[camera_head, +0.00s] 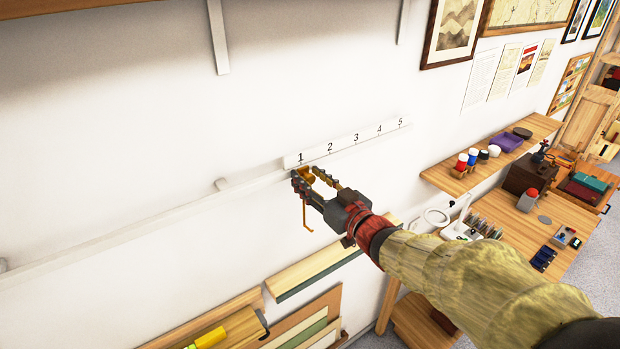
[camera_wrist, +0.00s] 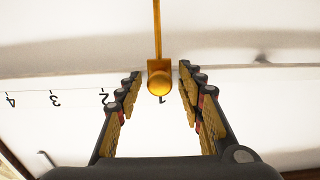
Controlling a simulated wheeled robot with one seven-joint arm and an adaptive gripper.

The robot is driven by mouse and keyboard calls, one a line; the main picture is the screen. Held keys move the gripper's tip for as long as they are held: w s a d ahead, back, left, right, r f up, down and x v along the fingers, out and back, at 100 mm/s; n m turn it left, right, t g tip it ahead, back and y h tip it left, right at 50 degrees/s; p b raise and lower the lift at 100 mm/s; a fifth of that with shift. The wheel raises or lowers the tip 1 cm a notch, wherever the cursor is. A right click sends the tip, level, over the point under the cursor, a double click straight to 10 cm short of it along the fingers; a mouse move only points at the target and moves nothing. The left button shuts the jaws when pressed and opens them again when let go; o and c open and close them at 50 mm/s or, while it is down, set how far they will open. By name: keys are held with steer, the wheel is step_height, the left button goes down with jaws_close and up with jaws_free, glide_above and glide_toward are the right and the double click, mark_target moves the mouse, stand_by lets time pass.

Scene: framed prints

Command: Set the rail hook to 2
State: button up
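The brass rail hook (camera_head: 306,218) hangs on the white wall rail (camera_head: 130,231) at the mark 1 of the number strip (camera_head: 345,144). In the wrist view, the hook's square brass block (camera_wrist: 159,78) sits at the 1, with its rod pointing up in the picture. My gripper (camera_head: 309,178) is at the hook in the head view. In the wrist view, my gripper (camera_wrist: 160,80) has its fingers apart on either side of the block, with a gap visible on each side. The mark 2 (camera_head: 330,147) is up and right of the hook in the head view.
The strip is numbered 1 to 5, and the stretch beside 2 looks clear. A wooden shelf (camera_head: 450,182) with jars is to the right. Framed boards (camera_head: 310,325) lean below the rail. White brackets (camera_head: 219,45) are above.

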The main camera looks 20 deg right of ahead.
steer(key=shift+c, duration=1)
steer(key=c, duration=0.8)
